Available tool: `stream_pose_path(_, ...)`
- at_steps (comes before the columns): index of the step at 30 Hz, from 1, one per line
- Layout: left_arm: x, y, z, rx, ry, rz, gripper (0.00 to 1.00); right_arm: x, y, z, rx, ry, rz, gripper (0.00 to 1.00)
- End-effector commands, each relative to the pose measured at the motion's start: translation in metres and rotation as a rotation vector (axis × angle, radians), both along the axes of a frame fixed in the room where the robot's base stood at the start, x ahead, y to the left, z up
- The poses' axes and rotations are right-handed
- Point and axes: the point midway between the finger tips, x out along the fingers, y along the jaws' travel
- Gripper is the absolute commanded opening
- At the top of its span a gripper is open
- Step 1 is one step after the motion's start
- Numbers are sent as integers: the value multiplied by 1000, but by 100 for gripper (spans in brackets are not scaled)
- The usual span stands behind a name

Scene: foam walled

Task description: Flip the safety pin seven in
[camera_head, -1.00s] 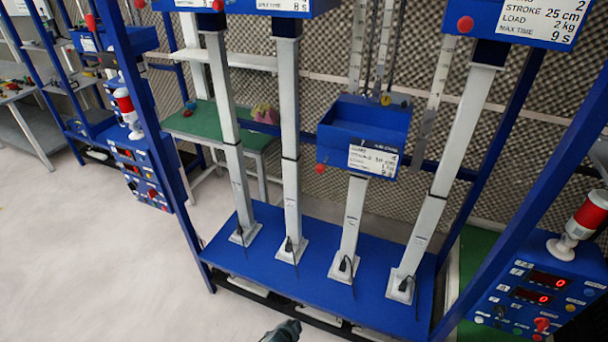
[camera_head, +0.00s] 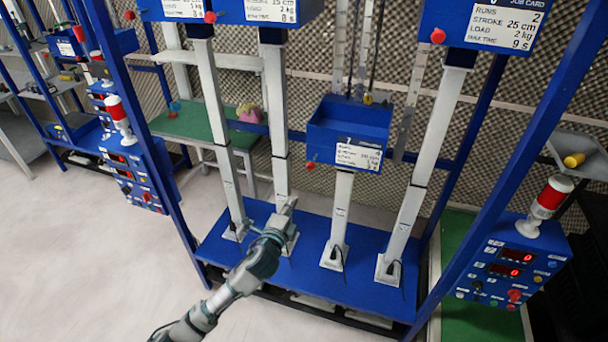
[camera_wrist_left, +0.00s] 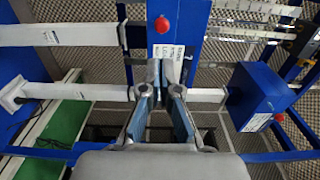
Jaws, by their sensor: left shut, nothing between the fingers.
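Red round knobs that look like the safety pins sit on the blue boxes; which is number seven I cannot tell. In the head view one knob (camera_head: 310,165) is on the low box (camera_head: 350,118), others on the high boxes at left (camera_head: 210,17) and right (camera_head: 438,36). My left gripper (camera_head: 289,206) is shut and empty, in front of the second grey column (camera_head: 277,120), left of and below the low box. In the left wrist view a red knob (camera_wrist_left: 163,25) on a blue box lies beyond the fingertips (camera_wrist_left: 164,72), apart from them. My right gripper is not in view.
Several grey columns rise from a blue base plate (camera_head: 310,283) inside a blue frame. A control panel with red displays (camera_head: 513,262) and a red-white lamp (camera_head: 549,198) stand at right. A green-topped table (camera_head: 185,124) is behind. Open floor (camera_head: 90,240) lies at left.

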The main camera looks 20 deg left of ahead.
Motion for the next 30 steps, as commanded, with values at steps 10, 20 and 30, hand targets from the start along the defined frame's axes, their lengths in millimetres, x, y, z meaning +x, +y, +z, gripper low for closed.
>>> stream_pose_path(10,20,-1,1,-4,0,2,0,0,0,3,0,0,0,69)
stream_pose_path(20,90,-3,1,-5,1,2,0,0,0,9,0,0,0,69)
stream_pose_path(30,135,-5,0,-3,0,1,0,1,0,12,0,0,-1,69)
